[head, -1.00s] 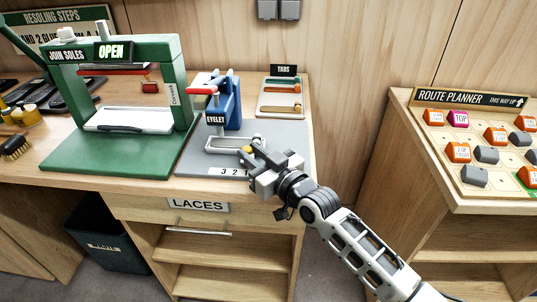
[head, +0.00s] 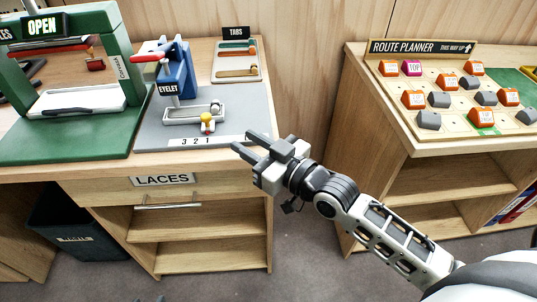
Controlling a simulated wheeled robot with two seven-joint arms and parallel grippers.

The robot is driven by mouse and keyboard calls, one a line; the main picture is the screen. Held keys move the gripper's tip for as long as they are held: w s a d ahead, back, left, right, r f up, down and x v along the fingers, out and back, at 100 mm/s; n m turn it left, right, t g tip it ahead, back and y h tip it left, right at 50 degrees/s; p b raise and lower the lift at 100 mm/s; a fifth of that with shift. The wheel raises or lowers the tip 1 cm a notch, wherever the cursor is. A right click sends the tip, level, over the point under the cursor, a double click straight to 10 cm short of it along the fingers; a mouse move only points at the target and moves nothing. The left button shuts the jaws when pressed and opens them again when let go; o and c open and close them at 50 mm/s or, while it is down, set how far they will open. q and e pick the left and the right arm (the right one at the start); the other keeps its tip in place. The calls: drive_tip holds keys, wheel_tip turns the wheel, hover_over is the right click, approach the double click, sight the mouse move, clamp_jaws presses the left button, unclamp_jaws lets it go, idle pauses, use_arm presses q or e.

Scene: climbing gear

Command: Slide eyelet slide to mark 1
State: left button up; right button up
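The eyelet press (head: 176,72), blue with a red-tipped lever and an EYELET label, stands on a grey base at the right part of the bench. In front of it is the pale eyelet slide tray (head: 190,115) with a yellow knob (head: 207,119) at its front right. The knob is roughly in line with the 1 on the white mark strip (head: 198,141), which reads 3 2 1 from left to right. My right gripper (head: 242,140) is open and empty, to the right of the strip and apart from the knob. My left gripper is not in view.
A green sole press (head: 118,72) with an OPEN sign stands to the left. A TABS tray (head: 263,62) lies behind at the right. The LACES drawer (head: 165,181) is below. A route planner board (head: 395,118) sits on the cabinet at right.

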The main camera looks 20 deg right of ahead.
drive_tip(key=v, duration=0.5)
drive_tip(key=shift+s, duration=0.1)
drive_tip(key=s+a+f+m+g+h, duration=0.1)
drive_tip(key=s+f+g+h, duration=0.1)
drive_tip(key=s+f, duration=0.3)
drive_tip(key=s+a+f+m+g+h, duration=0.1)
drive_tip(key=s+f+g+h, duration=0.2)
drive_tip(key=f, duration=1)
drive_tip(key=s, duration=0.3)
drive_tip(key=shift+s+f+m+g, duration=0.3)
drive_tip(key=shift+s+m, duration=0.05)
drive_tip(key=shift+m, duration=0.05)
